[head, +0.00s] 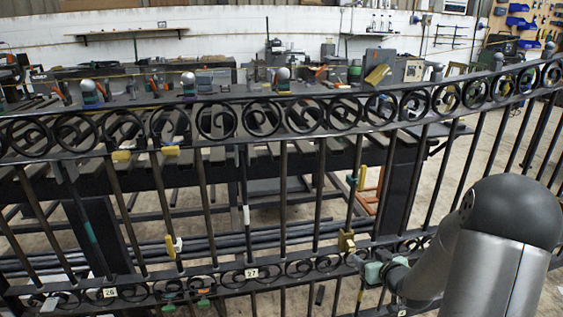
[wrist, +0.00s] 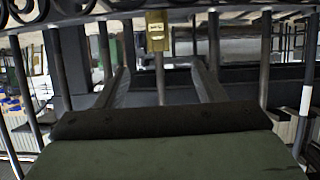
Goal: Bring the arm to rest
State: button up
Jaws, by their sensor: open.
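My arm (head: 485,250) enters the head view at the lower right, with a grey metal link and a dark rounded joint. My gripper (head: 366,267), greenish, is low at the gate's lower scroll rail, just right of and below a brass block (head: 346,241) on a bar. The brass block also shows in the wrist view (wrist: 157,31), beyond the broad green part of my gripper. The jaws are open and I see nothing held between them. Whether the gripper touches the gate (head: 283,190) I cannot tell.
The black gate spans the head view, with upright bars and number tags 26 (head: 109,293) and 27 (head: 251,273). Yellow clamps (head: 174,246) sit on some bars. Behind is a slatted workbench (head: 220,155) with tools. Open floor shows at the right behind the gate.

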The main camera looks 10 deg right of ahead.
jog(key=s+a+r+g+h+p, duration=0.1)
jog(key=s+a+r+g+p, duration=0.1)
jog(key=s+a+r+p, duration=0.3)
jog(key=s+a+r+g+h+p, duration=0.1)
jog(key=r+g+p, duration=0.15)
jog(key=r, duration=0.45)
jog(key=s+a+r+g+h+p, duration=0.1)
jog(key=s+a+r+g+p, duration=0.15)
jog(key=r+p, duration=0.3)
jog(key=s+a+r+g+y+p, duration=0.1)
jog(key=s+a+r+g+p, duration=0.2)
jog(key=s+a+r, duration=0.3)
jog(key=s+a+r+g+y+p, duration=0.1)
jog(key=s+a+r+p, duration=0.4)
jog(key=s, duration=0.9)
notch_tip(320, 180, up, 3)
jog(key=shift+s+a+f+g+p, duration=0.1)
jog(key=shift+s+a+g+p, duration=0.35)
jog(key=shift+g, duration=0.45)
jog(key=shift+w+d, duration=0.1)
jog(key=shift+d, duration=0.1)
